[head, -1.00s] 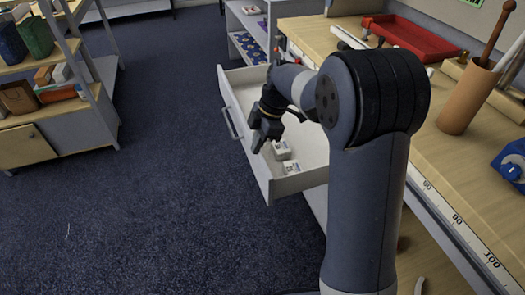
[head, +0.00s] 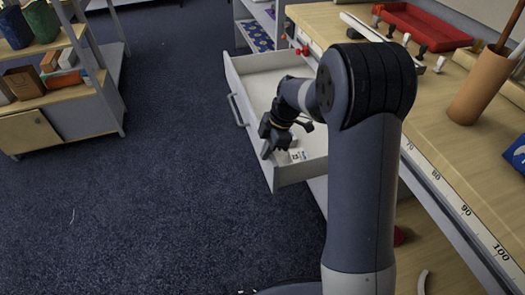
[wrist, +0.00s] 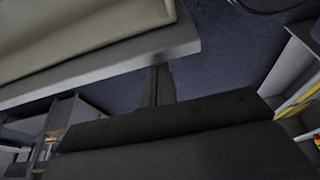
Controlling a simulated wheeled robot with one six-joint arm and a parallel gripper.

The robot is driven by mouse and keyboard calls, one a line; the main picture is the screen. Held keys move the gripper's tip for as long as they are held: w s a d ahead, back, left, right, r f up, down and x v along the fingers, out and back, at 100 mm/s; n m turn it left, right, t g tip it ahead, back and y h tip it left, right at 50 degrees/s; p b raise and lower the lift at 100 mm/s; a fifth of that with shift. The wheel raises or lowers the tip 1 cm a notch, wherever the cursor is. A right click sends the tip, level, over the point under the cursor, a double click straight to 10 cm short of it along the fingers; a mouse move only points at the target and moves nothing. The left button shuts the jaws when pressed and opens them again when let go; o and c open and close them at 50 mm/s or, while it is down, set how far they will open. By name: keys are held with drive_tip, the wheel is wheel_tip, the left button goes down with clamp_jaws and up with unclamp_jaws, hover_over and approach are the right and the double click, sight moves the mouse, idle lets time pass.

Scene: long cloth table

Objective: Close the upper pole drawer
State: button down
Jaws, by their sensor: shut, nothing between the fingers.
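The white drawer (head: 300,178) is pulled out from under the long table in the head view. Its front panel with a grey bar handle (head: 236,110) faces left, over the floor. My gripper (head: 266,148) is shut and empty, near the front panel's end closest to me. In the head view it overlaps the drawer, and I cannot tell whether it touches it. In the wrist view, my gripper (wrist: 158,72) points at dark floor, with a pale panel edge (wrist: 110,70) close beside it. A small white box (head: 298,156) lies in the drawer, partly hidden by my gripper.
The table top (head: 440,125) holds a red tray (head: 425,22), a brown cylinder (head: 482,90) and a measuring strip (head: 470,213) along its edge. A shelf unit (head: 90,95) stands at the left. The blue carpet (head: 170,180) between is clear.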

drive_tip(key=w+d, duration=0.2)
drive_tip(key=d, duration=0.7)
drive_tip(key=w+d, duration=0.3)
drive_tip(key=d, duration=0.6)
drive_tip(key=shift+w+d+p, duration=0.2)
drive_tip(key=shift+d+p, duration=0.1)
drive_tip(key=shift+p, duration=0.1)
